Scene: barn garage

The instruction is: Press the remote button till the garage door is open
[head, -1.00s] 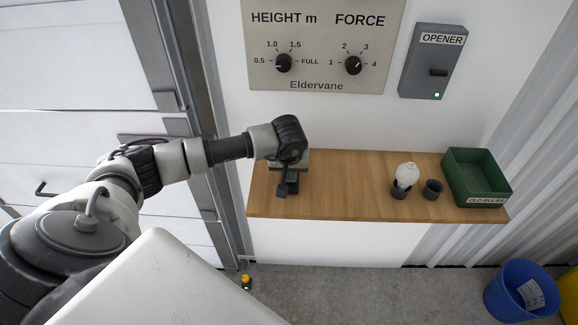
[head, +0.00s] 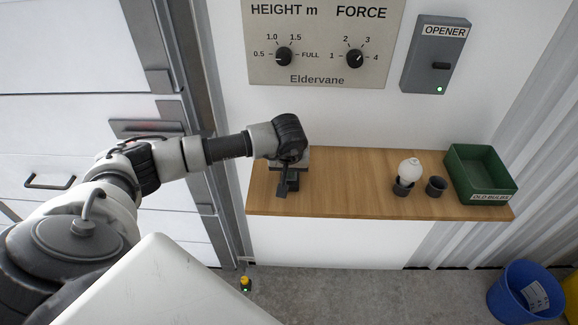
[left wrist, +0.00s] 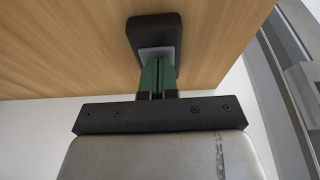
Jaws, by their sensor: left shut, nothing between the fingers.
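The remote (left wrist: 154,28) is a dark rounded block on the wooden shelf, with a light grey button face (left wrist: 146,53). In the head view my arm mostly hides it. My left gripper (left wrist: 157,64) is shut and empty. Its green fingertips are over the grey face in the left wrist view; I cannot tell whether they touch it. In the head view the left gripper (head: 282,188) points down at the shelf's left end. The white panelled garage door (head: 65,120) fills the left side, with a handle (head: 50,182). My right gripper is out of view.
The shelf (head: 345,180) also holds a white bulb (head: 410,168) in a dark cup, an empty dark cup (head: 436,187) and a green bin (head: 480,165). Above are a dial panel (head: 315,72) and an opener box (head: 436,55) with a lit lamp. A blue bucket (head: 525,290) stands on the floor.

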